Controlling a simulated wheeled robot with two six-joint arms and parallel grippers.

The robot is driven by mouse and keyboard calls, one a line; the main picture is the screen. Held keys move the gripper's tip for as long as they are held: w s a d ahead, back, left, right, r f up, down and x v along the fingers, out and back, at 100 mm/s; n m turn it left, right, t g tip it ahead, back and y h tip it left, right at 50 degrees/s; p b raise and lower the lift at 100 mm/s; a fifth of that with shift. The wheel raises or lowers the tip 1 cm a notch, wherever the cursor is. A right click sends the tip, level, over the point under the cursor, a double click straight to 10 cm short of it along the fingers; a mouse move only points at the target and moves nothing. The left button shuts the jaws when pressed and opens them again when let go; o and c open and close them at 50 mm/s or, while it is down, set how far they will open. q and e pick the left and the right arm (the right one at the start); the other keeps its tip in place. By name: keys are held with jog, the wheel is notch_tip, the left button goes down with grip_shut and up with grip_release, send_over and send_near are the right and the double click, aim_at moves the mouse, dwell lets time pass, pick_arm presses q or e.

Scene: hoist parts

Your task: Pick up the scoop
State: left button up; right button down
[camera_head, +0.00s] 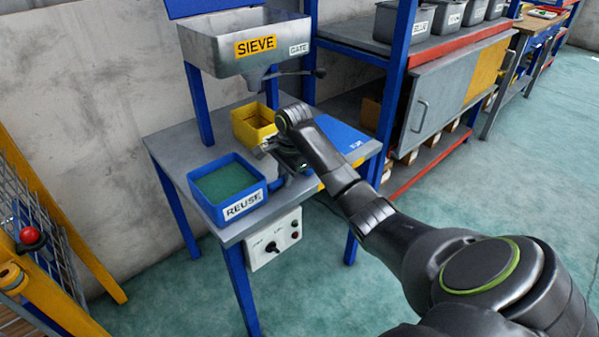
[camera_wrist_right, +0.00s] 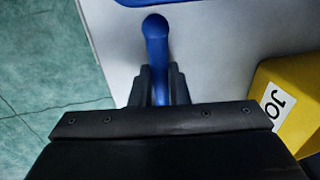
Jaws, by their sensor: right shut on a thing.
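My right gripper (camera_head: 285,163) is over the work table, between the blue REUSE bin and the blue mat in the head view. In the right wrist view its fingers (camera_wrist_right: 158,88) are shut around the scoop's blue handle (camera_wrist_right: 157,42), whose rounded end sticks out beyond them. The rest of the scoop is hidden behind the gripper. In the head view my arm and gripper hide most of it. My left gripper is not in view.
The REUSE bin (camera_head: 207,210) of green material stands left of the gripper. A yellow bin (camera_head: 243,133) is just behind it. The sieve hopper (camera_head: 215,50) with its gate lever (camera_head: 300,73) hangs above. A blue mat (camera_head: 337,131) lies at right.

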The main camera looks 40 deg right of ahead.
jog(key=shift+r, duration=0.1)
